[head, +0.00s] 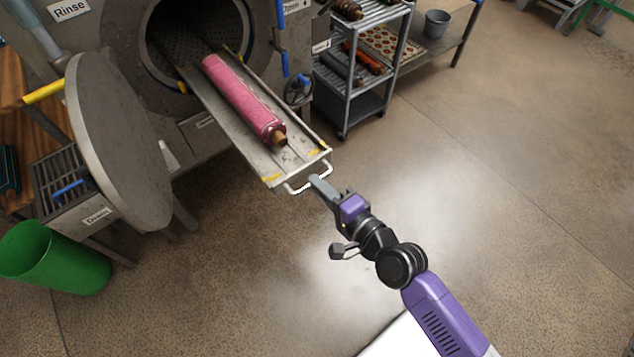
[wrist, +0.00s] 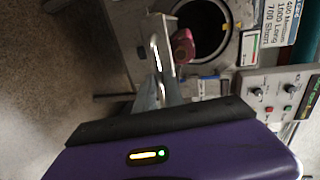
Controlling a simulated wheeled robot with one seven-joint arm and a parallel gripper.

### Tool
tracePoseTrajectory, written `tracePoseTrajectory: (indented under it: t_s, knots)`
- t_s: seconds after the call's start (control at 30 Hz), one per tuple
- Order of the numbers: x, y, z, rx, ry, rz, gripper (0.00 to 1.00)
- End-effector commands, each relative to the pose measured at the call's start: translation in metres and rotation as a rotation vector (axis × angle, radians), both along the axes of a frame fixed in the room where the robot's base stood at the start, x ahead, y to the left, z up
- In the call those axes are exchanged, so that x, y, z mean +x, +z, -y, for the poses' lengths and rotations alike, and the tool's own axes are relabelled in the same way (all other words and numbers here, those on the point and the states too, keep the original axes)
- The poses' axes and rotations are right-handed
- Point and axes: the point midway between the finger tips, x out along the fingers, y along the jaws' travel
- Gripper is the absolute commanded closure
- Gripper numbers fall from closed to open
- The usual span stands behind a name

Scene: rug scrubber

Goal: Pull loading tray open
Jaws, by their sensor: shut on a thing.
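The loading tray (head: 300,157) is a long grey metal tray that sticks out of the round opening (head: 185,45) of the machine. A pink rolled rug (head: 240,100) lies along it, and the rug's end also shows in the wrist view (wrist: 183,47). A white handle (head: 297,189) is on the tray's front end; it also shows in the wrist view (wrist: 156,50). My gripper (head: 318,182) is at the right part of this handle and shut on it. The fingers hide part of the handle.
The round door (head: 117,140) stands open at the left. A green bin (head: 55,258) is on the floor at the lower left. A metal shelf (head: 350,75) with rolled rugs stands right of the machine. The floor to the right is clear.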

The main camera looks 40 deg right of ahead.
Motion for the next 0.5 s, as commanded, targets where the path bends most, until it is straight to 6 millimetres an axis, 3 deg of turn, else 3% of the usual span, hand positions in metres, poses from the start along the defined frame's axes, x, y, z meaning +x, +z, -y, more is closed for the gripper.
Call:
tracePoseTrajectory:
  t_s: [0.33, 0.37, 0.4, 0.43, 0.5]
  knots:
    - [-0.0005, -0.0012, 0.0013, 0.000, -0.002, -0.002, 1.00]
    - [-0.0004, -0.0011, 0.0013, 0.000, -0.002, -0.002, 0.82]
    - [-0.0004, -0.0010, 0.0013, 0.000, -0.002, -0.002, 0.74]
    - [-0.0004, -0.0009, 0.0012, 0.000, -0.002, -0.001, 0.68]
    - [-0.0002, -0.0007, 0.0009, 0.000, -0.002, -0.001, 0.66]
